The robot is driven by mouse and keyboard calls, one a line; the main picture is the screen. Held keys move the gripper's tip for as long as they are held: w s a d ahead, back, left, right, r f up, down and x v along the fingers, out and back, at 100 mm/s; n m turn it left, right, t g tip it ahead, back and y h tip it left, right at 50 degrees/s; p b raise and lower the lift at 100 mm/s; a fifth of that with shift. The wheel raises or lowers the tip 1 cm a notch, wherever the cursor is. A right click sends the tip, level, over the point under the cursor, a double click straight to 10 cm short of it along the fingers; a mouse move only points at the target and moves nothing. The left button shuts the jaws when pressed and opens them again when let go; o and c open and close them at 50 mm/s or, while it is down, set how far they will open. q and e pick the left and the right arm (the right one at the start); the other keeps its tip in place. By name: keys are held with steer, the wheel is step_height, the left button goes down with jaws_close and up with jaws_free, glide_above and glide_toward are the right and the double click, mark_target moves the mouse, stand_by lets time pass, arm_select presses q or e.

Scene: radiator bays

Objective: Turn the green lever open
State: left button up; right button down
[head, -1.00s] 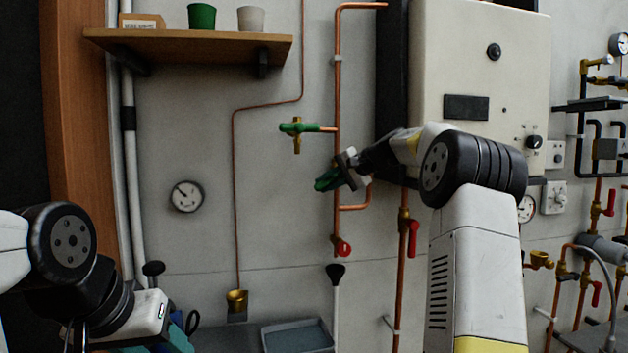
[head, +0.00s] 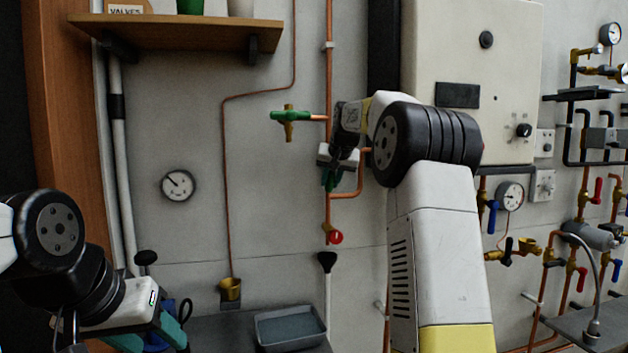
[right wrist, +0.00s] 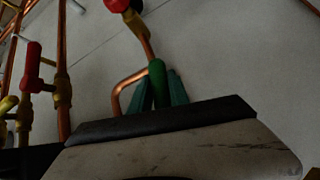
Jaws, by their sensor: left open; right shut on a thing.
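The green lever (right wrist: 157,82) stands between the two teal fingertips of my right gripper (right wrist: 160,92) in the right wrist view. In the head view my right gripper (head: 332,180) is at the vertical copper pipe, with fingers pointing down. It is shut on the lever, which is mostly hidden there by the fingers. The lever's valve body is also hidden. Another brass fitting with a green handle (head: 285,115) sits on a side pipe above. My left gripper (head: 168,336) is open and empty at the lower left, partly cut off by the frame.
A red valve handle (head: 335,237) is below my right gripper. A white boiler (head: 470,60) is at the right, with red-handled and blue-handled valves beyond. A shelf (head: 180,33) is above left. A grey tray (head: 290,328) is below. The wall around the gauge (head: 178,186) is clear.

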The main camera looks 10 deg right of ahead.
steer(key=shift+d+f+n+h, duration=0.15)
steer(key=shift+d+n+h, duration=0.35)
steer(key=shift+h, duration=0.4)
steer(key=shift+d, duration=0.1)
steer(key=c, duration=1.3)
jaws_free()
steer(key=shift+o, duration=0.2)
steer(key=shift+s, duration=0.1)
steer(key=v, duration=0.7)
steer(key=shift+s+r, duration=0.2)
steer(key=shift+r, duration=0.05)
steer(key=s+a+f+g+y, duration=0.1)
steer(key=s+a+f, duration=0.2)
steer(key=s, duration=1)
steer(key=s+a+f+n+y, duration=0.1)
steer(key=s+a+f, duration=0.2)
steer(key=s+f, duration=0.7)
steer(key=s+a+f+n+g+y, duration=0.1)
steer(key=s+a+f, duration=0.2)
steer(key=s, duration=1.3)
step_height(320, 180, down, 3)
steer(key=shift+f+g+y, duration=0.25)
steer(key=shift+g+y, duration=0.05)
